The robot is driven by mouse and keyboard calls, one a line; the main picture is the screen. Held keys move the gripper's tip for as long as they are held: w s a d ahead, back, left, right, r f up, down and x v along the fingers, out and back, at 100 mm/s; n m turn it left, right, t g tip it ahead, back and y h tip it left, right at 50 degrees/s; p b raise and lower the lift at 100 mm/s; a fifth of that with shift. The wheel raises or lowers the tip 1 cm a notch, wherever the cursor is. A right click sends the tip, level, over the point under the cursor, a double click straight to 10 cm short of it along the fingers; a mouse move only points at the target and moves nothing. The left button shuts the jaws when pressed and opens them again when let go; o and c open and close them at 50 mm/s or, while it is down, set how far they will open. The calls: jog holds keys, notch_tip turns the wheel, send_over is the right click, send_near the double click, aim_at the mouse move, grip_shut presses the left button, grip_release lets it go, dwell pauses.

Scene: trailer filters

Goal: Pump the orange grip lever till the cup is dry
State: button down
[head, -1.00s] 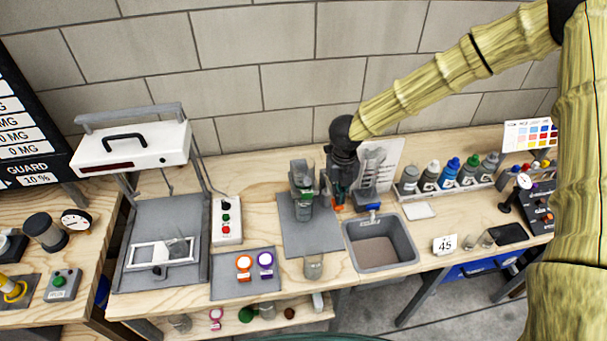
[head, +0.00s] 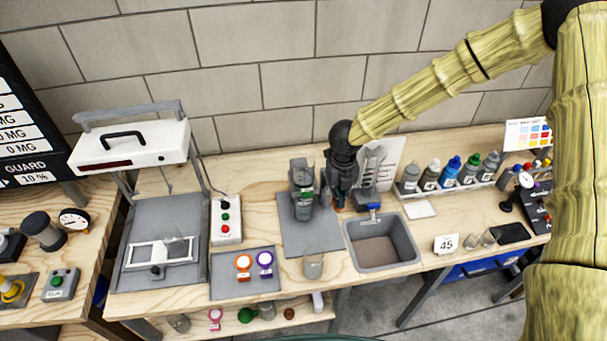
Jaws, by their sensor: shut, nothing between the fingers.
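A grey filter pump unit (head: 302,200) stands upright on a grey mat, with a clear cup (head: 303,166) at its top; I cannot tell how much liquid is in it. My gripper (head: 341,202) points down just right of the unit, with its fingers shut and empty. I cannot tell whether my fingers touch the lever. A clear glass (head: 314,266) stands in front of the mat near the bench edge.
A grey sink (head: 381,246) with a blue-handled tap (head: 373,208) lies right of my gripper. A row of bottles (head: 450,174) stands farther right. A switch box (head: 226,220) and a mat with orange and purple rings (head: 254,264) are to the left.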

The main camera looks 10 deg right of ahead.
jog(key=shift+f+b, duration=1.15)
jog(key=shift+f, duration=1.25)
jog(key=shift+r+p, duration=2.65)
jog(key=shift+r, duration=0.9)
jog(key=shift+f, duration=0.15)
jog(key=shift+f+b, duration=1.8)
jog(key=shift+f, duration=1.55)
jog(key=shift+r+p, duration=1.9)
jog(key=shift+r, duration=1.55)
